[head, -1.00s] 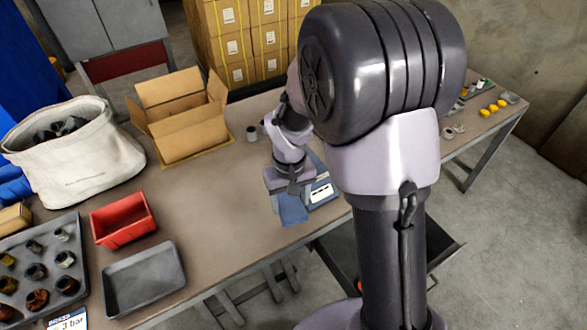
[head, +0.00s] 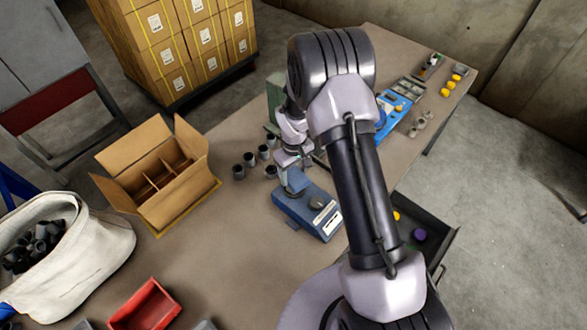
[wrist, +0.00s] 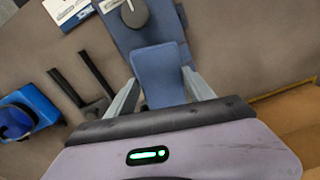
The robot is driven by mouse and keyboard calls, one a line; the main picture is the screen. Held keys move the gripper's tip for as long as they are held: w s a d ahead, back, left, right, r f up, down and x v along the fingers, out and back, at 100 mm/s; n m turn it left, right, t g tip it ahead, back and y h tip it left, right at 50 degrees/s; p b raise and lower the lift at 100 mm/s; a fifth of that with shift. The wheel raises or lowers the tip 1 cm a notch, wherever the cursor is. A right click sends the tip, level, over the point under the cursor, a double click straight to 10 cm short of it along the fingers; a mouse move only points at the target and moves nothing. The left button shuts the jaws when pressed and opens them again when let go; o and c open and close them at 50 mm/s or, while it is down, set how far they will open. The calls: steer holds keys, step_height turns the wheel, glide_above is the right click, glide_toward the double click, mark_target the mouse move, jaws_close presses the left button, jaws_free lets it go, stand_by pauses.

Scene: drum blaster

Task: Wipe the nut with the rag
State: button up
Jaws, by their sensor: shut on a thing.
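A blue rag (wrist: 160,75) is pinched between the two fingers of my gripper (wrist: 162,92) in the wrist view. In the head view my gripper (head: 292,165) is at the left rear end of a blue device (head: 300,210), with the rag (head: 298,182) hanging below it. I cannot tell if the rag touches the device. A round grey piece (head: 316,202), perhaps the nut, sits on the device's top, right of the rag and apart from it. It also shows in the wrist view (wrist: 133,14), beyond the rag's far edge.
Several dark cylindrical fittings (head: 250,158) stand left of my gripper. A divided cardboard box (head: 160,180), a white sack of dark parts (head: 85,255) and a red bin (head: 145,306) are farther left. An open drawer (head: 425,240) juts out at right. Bare tabletop lies in front of the box.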

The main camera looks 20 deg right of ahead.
steer(key=shift+f+b, duration=0.55)
steer(key=shift+f, duration=0.85)
steer(key=shift+f+b, duration=0.45)
steer(key=shift+s+d, duration=0.2)
steer(key=shift+s, duration=0.3)
steer(key=shift+s+d, duration=0.2)
steer(key=shift+s, duration=0.3)
steer(key=shift+w, duration=0.1)
steer(key=shift+w+a+b, duration=0.2)
steer(key=shift+w+a, duration=0.1)
steer(key=shift+w, duration=0.35)
steer(key=shift+w+a+b, duration=0.2)
steer(key=shift+w+a, duration=0.1)
steer(key=shift+w, duration=0.4)
steer(key=shift+w+a+b, duration=0.2)
steer(key=shift+w+a, duration=0.1)
steer(key=shift+w, duration=0.35)
